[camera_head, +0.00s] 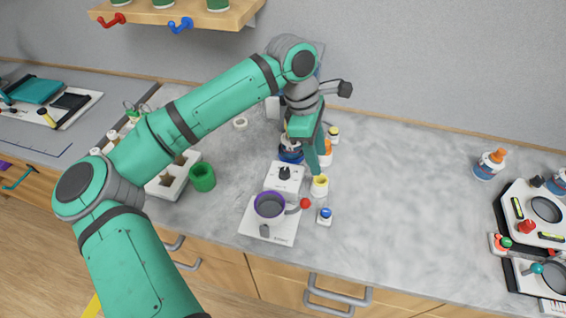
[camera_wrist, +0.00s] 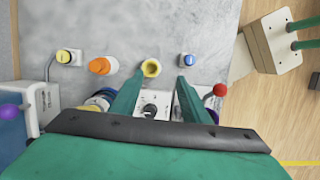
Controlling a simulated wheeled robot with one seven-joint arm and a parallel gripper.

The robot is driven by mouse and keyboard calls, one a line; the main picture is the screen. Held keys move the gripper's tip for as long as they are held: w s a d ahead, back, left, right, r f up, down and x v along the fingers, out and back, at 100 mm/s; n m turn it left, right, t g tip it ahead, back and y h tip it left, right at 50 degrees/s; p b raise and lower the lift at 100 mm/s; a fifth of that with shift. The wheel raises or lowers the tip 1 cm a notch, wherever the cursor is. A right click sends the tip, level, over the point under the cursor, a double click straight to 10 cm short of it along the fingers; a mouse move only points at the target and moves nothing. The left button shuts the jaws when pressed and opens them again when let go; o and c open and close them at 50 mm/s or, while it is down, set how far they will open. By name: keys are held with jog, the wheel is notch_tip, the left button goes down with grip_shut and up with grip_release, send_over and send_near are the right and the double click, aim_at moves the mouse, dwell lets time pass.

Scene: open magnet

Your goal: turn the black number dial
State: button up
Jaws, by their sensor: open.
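The black number dial (camera_head: 285,172) sits on top of a small white box (camera_head: 272,183) on the counter. In the wrist view the dial (camera_wrist: 150,110) shows between my two green fingers, on the white box. My gripper (camera_head: 313,165) is open and points down, just behind and to the right of the dial in the head view. In the wrist view the fingertips of my gripper (camera_wrist: 160,78) stand apart with nothing between them touching. I cannot tell the exact height of the fingertips above the box.
A yellow cup (camera_head: 320,187) and a blue button (camera_head: 325,215) are close on the right. A green cup (camera_head: 203,178) stands left.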

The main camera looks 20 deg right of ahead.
aim_at(285, 170)
jog(key=w+a+r+t+y, duration=0.2)
jog(key=w+a+y, duration=0.1)
jog(key=w+a, duration=0.25)
jog(key=f, duration=0.7)
jog(key=a+f, duration=0.1)
jog(key=f, duration=0.2)
jog(key=shift+f, duration=0.2)
jog(key=shift+d+f, duration=0.1)
jog(key=shift+f, duration=0.2)
jog(key=shift+c, duration=0.7)
jog(key=c, duration=0.9)
